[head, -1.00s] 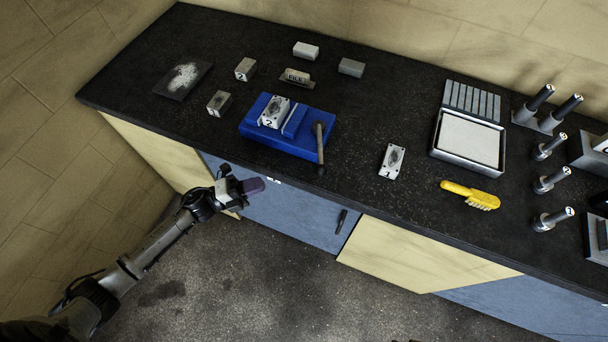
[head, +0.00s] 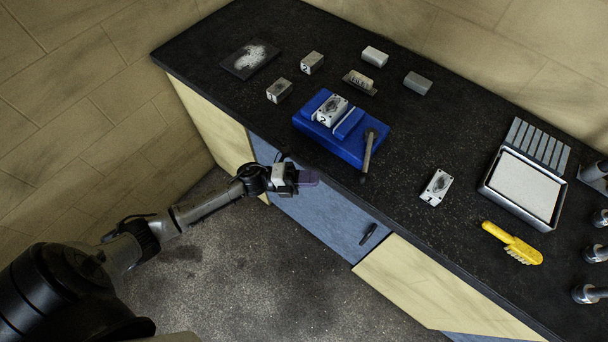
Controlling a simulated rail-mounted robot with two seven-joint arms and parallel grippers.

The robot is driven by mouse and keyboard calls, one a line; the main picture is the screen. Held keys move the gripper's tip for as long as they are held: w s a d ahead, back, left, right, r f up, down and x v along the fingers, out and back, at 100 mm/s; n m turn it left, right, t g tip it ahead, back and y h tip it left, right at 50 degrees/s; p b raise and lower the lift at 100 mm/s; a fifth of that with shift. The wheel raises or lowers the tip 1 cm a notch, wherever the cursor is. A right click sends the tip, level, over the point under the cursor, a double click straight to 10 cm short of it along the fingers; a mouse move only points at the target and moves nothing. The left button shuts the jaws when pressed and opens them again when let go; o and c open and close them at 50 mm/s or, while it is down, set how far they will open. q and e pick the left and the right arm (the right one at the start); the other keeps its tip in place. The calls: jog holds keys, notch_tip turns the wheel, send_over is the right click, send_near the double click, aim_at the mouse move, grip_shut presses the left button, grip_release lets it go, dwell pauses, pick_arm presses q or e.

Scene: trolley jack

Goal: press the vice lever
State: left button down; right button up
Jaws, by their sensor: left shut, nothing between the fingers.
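The blue vice (head: 342,127) sits on the black worktop near its front edge. A metal block (head: 330,110) marked 2 lies in its jaws. The vice lever (head: 368,152) is a grey bar at the vice's right side, its near end by the worktop's front edge. My left gripper (head: 308,178) is shut and empty. In the picture it is in front of the cabinet face, below and left of the vice, apart from the lever. My right gripper is not in view.
A drawer handle (head: 368,234) is on the cabinet front. The floor before it is clear.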

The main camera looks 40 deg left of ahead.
pick_arm(q)
jog(key=p+x, duration=0.1)
jog(key=x, duration=0.8)
jog(key=shift+d+p, duration=0.15)
jog(key=shift+p, duration=0.15)
jog(key=shift+w, duration=0.15)
